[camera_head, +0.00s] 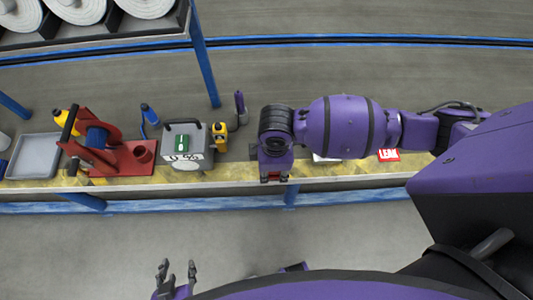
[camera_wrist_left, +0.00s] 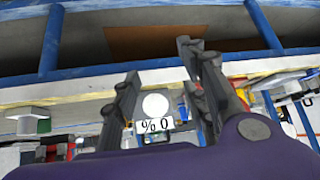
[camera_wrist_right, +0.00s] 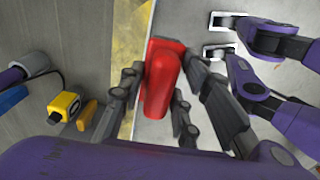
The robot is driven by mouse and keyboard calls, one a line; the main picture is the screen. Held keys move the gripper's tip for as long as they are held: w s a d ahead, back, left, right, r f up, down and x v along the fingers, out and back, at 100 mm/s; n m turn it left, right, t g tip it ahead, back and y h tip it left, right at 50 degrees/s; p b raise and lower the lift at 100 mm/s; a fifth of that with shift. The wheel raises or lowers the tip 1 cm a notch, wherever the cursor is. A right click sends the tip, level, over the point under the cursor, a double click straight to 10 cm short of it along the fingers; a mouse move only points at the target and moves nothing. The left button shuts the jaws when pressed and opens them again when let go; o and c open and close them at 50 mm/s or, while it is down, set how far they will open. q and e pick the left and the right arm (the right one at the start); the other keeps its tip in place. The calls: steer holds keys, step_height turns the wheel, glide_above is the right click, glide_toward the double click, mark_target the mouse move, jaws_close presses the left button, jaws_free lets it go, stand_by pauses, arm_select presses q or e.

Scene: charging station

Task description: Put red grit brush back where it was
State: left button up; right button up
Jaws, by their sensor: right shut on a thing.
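The red grit brush (camera_wrist_right: 162,85) is between the fingers of my right gripper (camera_wrist_right: 155,100), which is shut on it. In the head view my right gripper (camera_head: 274,177) is at the front edge of the workbench, over the yellow strip (camera_head: 225,172), and only a small red part of the brush (camera_head: 272,178) shows below it. I cannot tell whether the brush touches the bench. My left gripper (camera_head: 176,278) is low in front of the bench, with its fingers apart and nothing between them; its spread fingers also show in the left wrist view (camera_wrist_left: 160,75).
Left of the right gripper stand a yellow device (camera_head: 219,132), a grey box (camera_head: 187,143) and a red stand with a blue reel (camera_head: 105,150). A grey tray (camera_head: 34,156) is at the far left. A red-and-white card (camera_head: 389,155) lies right, partly behind my arm.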

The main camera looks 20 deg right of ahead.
steer(key=w+f, duration=0.2)
steer(key=w, duration=0.1)
steer(key=w+d+f+b, duration=0.1)
steer(key=w+f, duration=0.4)
steer(key=w, duration=0.2)
steer(key=shift+d+f+b, duration=0.3)
steer(key=shift+d+b, duration=0.05)
steer(key=shift+d, duration=0.05)
steer(key=shift+w+d+f, duration=0.1)
steer(key=shift+w+f, duration=0.35)
steer(key=shift+w+f+b, duration=0.15)
steer(key=shift+f+b, duration=0.1)
steer(key=shift+f, duration=0.65)
steer(key=shift+w+f+b, duration=0.15)
steer(key=shift+f+b, duration=0.05)
steer(key=shift+f, duration=0.65)
arm_select(q)
steer(key=f, duration=0.1)
steer(key=s+f, duration=0.1)
steer(key=f, duration=0.1)
steer(key=shift+s+a, duration=0.15)
arm_select(e)
steer(key=shift+f, duration=0.15)
arm_select(q)
steer(key=shift+s+f, duration=0.15)
steer(key=shift+f, duration=0.05)
arm_select(e)
steer(key=o, duration=1.2)
